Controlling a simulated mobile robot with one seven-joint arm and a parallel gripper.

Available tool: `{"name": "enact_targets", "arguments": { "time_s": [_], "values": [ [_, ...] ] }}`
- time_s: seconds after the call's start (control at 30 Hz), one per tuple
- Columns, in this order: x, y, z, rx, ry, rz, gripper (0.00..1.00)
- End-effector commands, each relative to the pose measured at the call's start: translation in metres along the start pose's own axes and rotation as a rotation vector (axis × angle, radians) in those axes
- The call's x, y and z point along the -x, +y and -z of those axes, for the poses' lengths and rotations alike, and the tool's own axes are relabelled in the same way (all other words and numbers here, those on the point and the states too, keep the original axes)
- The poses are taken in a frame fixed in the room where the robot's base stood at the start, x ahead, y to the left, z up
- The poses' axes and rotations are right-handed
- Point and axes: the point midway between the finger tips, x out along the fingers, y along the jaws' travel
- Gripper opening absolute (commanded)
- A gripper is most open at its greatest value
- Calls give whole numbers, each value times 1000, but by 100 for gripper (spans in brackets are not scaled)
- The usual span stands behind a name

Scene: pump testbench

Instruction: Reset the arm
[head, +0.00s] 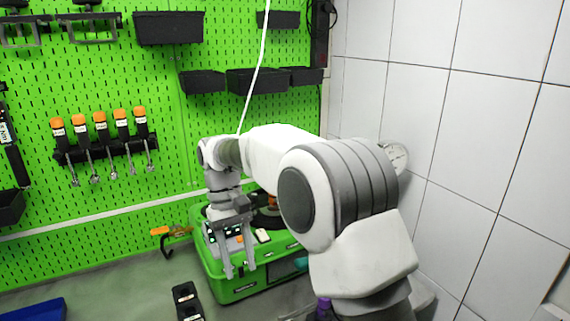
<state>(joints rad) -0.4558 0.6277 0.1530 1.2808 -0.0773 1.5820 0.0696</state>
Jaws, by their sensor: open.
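My gripper (240,270) points down in front of the green pump testbench case (237,285), at the end of my white and grey arm. Its two grey fingers are spread apart with nothing seen between them. The arm reaches in from the lower right, bends at a large joint and comes down over the case. The arm hides the right part of the case. A small control panel with buttons (215,241) shows behind the gripper. I cannot tell whether the fingertips touch the case.
A black device (187,301) stands on the grey bench (110,287) left of the case. An orange-handled clamp (170,234) is behind it, and a blue tray (35,309) is at lower left. A green pegboard (110,195) with tools and black bins backs the bench; a tiled wall (480,120) bounds the right.

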Motion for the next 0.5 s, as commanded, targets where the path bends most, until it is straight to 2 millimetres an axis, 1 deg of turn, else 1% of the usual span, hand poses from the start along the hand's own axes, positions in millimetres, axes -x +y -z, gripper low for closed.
{"name": "enact_targets", "arguments": {
  "time_s": [0.03,0.17,0.2,0.33,0.5],
  "values": [
    [10,9,-11,-18,30,1,46],
    [28,34,-42,-67,111,3,46],
    [33,40,-52,-82,136,4,46],
    [44,61,-86,-134,217,5,46],
    [50,84,-132,-206,322,5,46]
  ]
}}
